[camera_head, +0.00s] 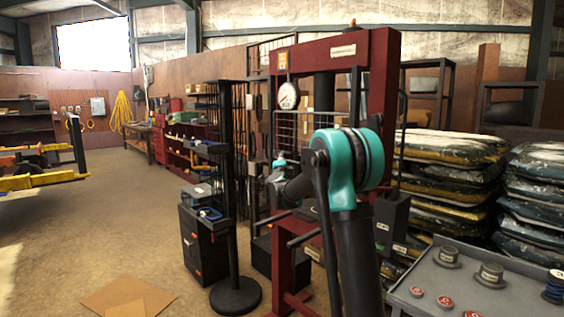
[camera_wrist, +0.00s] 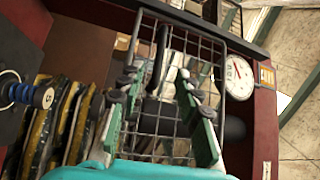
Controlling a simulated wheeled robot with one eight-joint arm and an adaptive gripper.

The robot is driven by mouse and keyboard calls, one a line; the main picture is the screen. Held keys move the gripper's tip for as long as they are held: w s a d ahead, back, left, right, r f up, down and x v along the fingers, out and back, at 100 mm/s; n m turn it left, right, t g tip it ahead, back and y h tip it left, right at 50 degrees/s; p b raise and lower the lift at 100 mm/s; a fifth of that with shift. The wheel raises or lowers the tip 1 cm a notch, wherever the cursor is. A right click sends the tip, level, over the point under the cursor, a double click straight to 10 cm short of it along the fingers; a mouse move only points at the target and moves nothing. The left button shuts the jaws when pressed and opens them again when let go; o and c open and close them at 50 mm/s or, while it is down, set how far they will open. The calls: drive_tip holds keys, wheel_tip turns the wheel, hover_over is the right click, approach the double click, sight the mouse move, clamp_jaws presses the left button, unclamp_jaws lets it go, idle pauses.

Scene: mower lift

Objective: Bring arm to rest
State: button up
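My arm rises in the front of the head view, with its teal joint before the red press frame (camera_head: 386,95). My gripper (camera_wrist: 155,92) shows in the wrist view with its two green-padded fingers spread apart. I see nothing held between them; wire mesh (camera_wrist: 180,50) and dark parts lie behind. In the head view the gripper is small and partly hidden by the arm, near the press. The round white gauge (camera_head: 288,96) hangs on the frame; it also shows in the wrist view (camera_wrist: 239,76).
A grey cart (camera_head: 470,285) with several weights and red-topped pieces stands at the lower right. Stacked bags (camera_head: 450,165) fill the right side. A black post (camera_head: 231,200) on a round base and a dark cabinet (camera_head: 200,245) stand left of the press. The floor at left is open.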

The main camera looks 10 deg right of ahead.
drive_tip(key=shift+s, duration=0.1)
drive_tip(key=s+a+f+n+g+y, duration=0.1)
drive_tip(key=s+f+n+g+y, duration=0.1)
drive_tip(key=s+f+n, duration=0.45)
drive_tip(key=s+a+f+n+g+y, duration=0.2)
drive_tip(key=s+f+n+g+y, duration=0.1)
drive_tip(key=s, duration=0.7)
drive_tip(key=s+a+f+n+g+y, duration=0.1)
drive_tip(key=s+f+n+g+y, duration=0.1)
drive_tip(key=s+f+n, duration=0.45)
drive_tip(key=s+d+f+g+h, duration=0.1)
drive_tip(key=s+d+f+g, duration=0.1)
drive_tip(key=s+f, duration=0.4)
drive_tip(key=s+d+f+n+g+h, duration=0.1)
drive_tip(key=s+d+f+g, duration=0.2)
drive_tip(key=s, duration=1.4)
drive_tip(key=s+d+f+n+g+h, duration=0.1)
drive_tip(key=s+d+f, duration=0.4)
drive_tip(key=s+f, duration=0.6)
drive_tip(key=shift+s+f+g+h, duration=0.2)
drive_tip(key=shift+s+g+h, duration=0.35)
drive_tip(key=shift+g, duration=0.55)
drive_tip(key=shift+w, duration=0.2)
